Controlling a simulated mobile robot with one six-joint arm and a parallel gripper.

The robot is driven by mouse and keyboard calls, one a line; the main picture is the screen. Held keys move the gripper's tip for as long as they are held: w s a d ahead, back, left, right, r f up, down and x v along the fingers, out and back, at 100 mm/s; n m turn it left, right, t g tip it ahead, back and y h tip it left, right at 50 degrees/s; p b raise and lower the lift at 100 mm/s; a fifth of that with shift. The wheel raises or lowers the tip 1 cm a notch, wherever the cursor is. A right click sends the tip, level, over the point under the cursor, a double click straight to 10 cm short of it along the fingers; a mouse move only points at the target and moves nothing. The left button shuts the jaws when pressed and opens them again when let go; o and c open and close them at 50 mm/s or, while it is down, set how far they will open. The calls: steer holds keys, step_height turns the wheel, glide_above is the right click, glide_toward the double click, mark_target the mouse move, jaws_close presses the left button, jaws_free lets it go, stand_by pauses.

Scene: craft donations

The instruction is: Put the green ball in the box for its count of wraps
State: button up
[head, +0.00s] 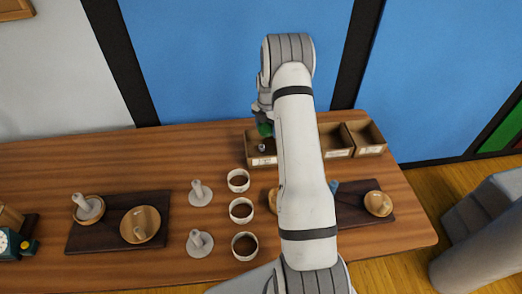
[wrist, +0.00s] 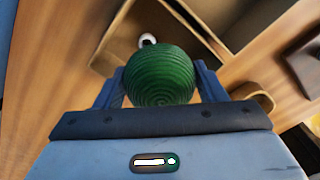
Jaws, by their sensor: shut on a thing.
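The green ball (wrist: 160,78) has fine ridges around it like wound thread. My gripper (wrist: 160,88) is shut on it, with one blue finger on each side. In the head view the ball (head: 265,129) is partly hidden by my arm and hangs over the left open box (head: 262,161). A small white and dark thing (wrist: 148,40) lies in the box beneath the ball. Two more open boxes (head: 337,153) (head: 371,149) stand to the right in the row. Their front labels are too small to read. My arm hides the part of the row between.
Three white ring-shaped cups (head: 241,210) stand in a column in front of the boxes. Pale pegs on round bases (head: 200,194) stand left of them. Dark boards with wooden bowls lie at left (head: 95,240) and right (head: 350,215). A blue wall is behind the table.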

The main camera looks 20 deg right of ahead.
steer(key=shift+f+b, duration=0.65)
steer(key=shift+f, duration=2.3)
steer(key=o, duration=1)
steer(key=shift+o, duration=0.2)
steer(key=shift+r+b, duration=0.95)
steer(key=shift+r, duration=3)
